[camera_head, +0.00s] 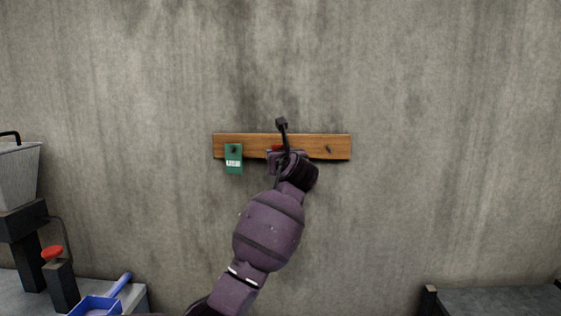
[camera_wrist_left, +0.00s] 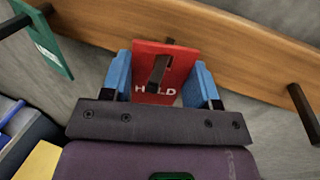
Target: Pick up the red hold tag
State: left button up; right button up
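The red hold tag (camera_wrist_left: 148,57) hangs on a dark peg of the wooden rail and shows the white word HOLD, partly covered by the peg. In the head view only a sliver of the red tag (camera_head: 277,147) shows behind my left gripper (camera_head: 287,155). In the left wrist view the blue fingers of my left gripper (camera_wrist_left: 161,82) stand on either side of the tag. They are apart, with a small gap between the tag and the right finger. My right gripper is not in view.
The wooden rail (camera_head: 309,143) is fixed to a bare concrete wall. A green tag (camera_head: 233,158) hangs on its left peg; the right peg (camera_head: 328,149) is empty. A blue scoop (camera_head: 97,305) and a red button (camera_head: 52,252) are at the lower left. A dark surface (camera_head: 494,300) is at the lower right.

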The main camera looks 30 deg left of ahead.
pick_arm(q)
jog(key=shift+c, duration=0.9)
jog(key=shift+s+d+r, duration=0.2)
jog(key=shift+r, duration=0.1)
jog(key=s+d, duration=0.4)
jog(key=s, duration=0.3)
jog(key=s+d, duration=0.5)
jog(key=s, duration=0.3)
jog(key=shift+p, duration=0.3)
